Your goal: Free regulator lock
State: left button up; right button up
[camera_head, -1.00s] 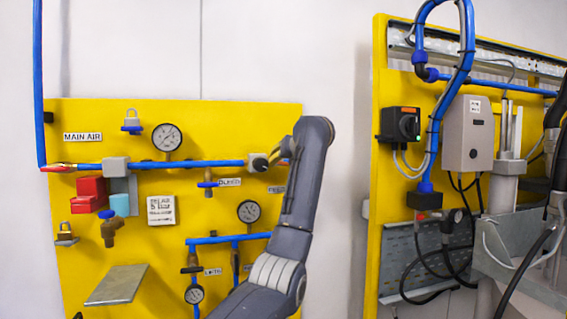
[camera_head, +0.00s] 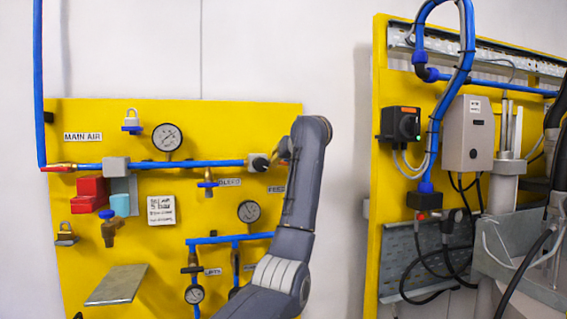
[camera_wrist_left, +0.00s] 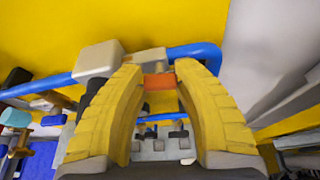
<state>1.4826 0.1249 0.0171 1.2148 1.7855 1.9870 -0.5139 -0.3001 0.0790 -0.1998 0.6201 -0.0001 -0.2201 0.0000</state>
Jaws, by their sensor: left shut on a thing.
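My left gripper (camera_wrist_left: 157,85) shows in the left wrist view as two yellow ridged fingers on either side of an orange-red piece (camera_wrist_left: 158,82). It is shut on this piece, near a blue pipe; which part of the fitting it is, I cannot tell. A pale block (camera_wrist_left: 150,60) lies just beyond it. In the head view my left arm covers most of the gripper, beside a beige fitting with a dark round knob (camera_head: 259,162) on the upper blue pipe. My right gripper is out of view.
The yellow board (camera_head: 230,120) carries gauges (camera_head: 167,137), a red block (camera_head: 90,192), a brass tap (camera_head: 109,232) and a tilted grey shelf (camera_head: 117,285). To the right stands a second panel with a grey box (camera_head: 468,133) and hoses. White wall lies between.

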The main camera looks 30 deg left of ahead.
pick_arm(q)
jog(key=shift+n+t+h, duration=0.3)
jog(key=shift+n, duration=0.3)
jog(key=shift+r, duration=0.1)
jog(key=o, duration=0.9)
jog(key=shift+o, duration=0.2)
jog(key=v, duration=1.2)
